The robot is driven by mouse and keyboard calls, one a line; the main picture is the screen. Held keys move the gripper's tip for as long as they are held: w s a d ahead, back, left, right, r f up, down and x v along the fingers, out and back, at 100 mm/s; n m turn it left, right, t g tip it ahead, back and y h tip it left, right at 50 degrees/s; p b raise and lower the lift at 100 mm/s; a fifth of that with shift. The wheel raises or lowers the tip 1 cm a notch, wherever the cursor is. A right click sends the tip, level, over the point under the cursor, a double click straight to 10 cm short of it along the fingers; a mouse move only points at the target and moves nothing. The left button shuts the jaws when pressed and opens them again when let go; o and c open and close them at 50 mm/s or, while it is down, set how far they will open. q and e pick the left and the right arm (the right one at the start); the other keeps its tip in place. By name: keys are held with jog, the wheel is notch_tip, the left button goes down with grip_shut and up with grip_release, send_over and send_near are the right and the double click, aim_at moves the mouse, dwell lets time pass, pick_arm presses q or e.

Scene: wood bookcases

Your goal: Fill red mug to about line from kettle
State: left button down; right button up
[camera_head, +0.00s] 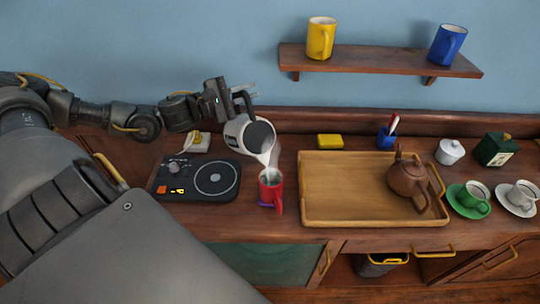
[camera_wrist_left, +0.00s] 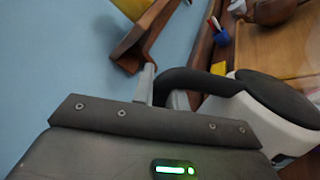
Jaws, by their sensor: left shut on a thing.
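My left gripper (camera_head: 238,97) is shut on the black handle of a white kettle (camera_head: 234,133) with a dark lid. The kettle is tilted, with its spout pointing down over the red mug (camera_head: 270,188). A pale stream seems to run from the spout into the mug. The mug stands upright on the counter, and its level and any line inside cannot be made out. In the left wrist view the kettle (camera_wrist_left: 265,122) and its handle (camera_wrist_left: 195,80) show at the right; the mug is not clearly seen there. My right gripper is not in view.
A black hot plate (camera_head: 197,180) is left of the mug. A wooden tray (camera_head: 335,215) with a brown teapot (camera_head: 408,178) is close on its right. A shelf (camera_head: 375,62) holds yellow and blue mugs.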

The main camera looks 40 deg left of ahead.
pick_arm(q)
jog(key=shift+s+d+r, duration=0.1)
jog(key=shift+d+r, duration=0.1)
jog(key=shift+r, duration=0.05)
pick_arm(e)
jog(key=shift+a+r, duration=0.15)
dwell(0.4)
pick_arm(q)
jog(key=shift+s+d+r+m+p, duration=0.25)
jog(key=shift+d+r+m+p, duration=0.25)
jog(key=shift+d+m, duration=0.15)
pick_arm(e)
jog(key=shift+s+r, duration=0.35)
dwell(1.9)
pick_arm(q)
jog(key=shift+b, duration=0.3)
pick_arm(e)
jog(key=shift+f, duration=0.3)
pick_arm(q)
jog(key=shift+d+r+b, duration=0.15)
jog(key=shift+d+b, duration=0.1)
jog(key=shift+b, duration=0.35)
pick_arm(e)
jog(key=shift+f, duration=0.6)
pick_arm(q)
jog(key=shift+s+m+b, duration=0.1)
jog(key=shift+m+b, duration=0.15)
jog(key=shift+b, duration=0.05)
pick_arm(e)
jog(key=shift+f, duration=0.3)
